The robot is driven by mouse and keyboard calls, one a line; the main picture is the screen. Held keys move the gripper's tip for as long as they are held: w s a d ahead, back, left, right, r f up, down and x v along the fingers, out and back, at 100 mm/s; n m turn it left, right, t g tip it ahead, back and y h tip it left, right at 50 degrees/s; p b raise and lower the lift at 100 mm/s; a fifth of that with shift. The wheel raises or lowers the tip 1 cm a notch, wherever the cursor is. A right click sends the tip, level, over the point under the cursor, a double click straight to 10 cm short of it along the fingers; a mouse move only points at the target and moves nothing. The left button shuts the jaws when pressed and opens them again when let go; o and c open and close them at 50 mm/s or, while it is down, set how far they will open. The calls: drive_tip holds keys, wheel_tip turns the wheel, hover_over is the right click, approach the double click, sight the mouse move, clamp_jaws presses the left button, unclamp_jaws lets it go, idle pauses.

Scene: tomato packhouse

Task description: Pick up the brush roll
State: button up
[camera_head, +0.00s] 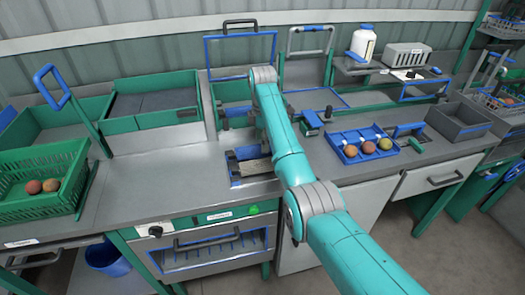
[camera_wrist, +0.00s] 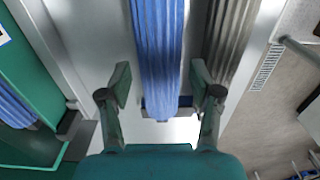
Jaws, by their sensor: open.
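In the wrist view a blue bristled roll (camera_wrist: 160,50), which looks like the brush roll, runs from the top edge down between the two fingers of my gripper (camera_wrist: 160,92). The fingers are open, one on each side, with a gap to the roll on both sides.
A grey ribbed roll (camera_wrist: 229,40) lies close to the right of the blue one. In the head view a green crate (camera_head: 40,205) with tomatoes stands at the left. A blue tray (camera_head: 352,138) with several round fruits and a grey bin (camera_head: 460,122) stand right of my arm.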

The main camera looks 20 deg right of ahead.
wheel_tip(320, 180, down, 4)
drive_tip(key=shift+d+f, duration=0.1)
drive_tip(key=shift+f, duration=0.1)
drive_tip(key=c, duration=1.1)
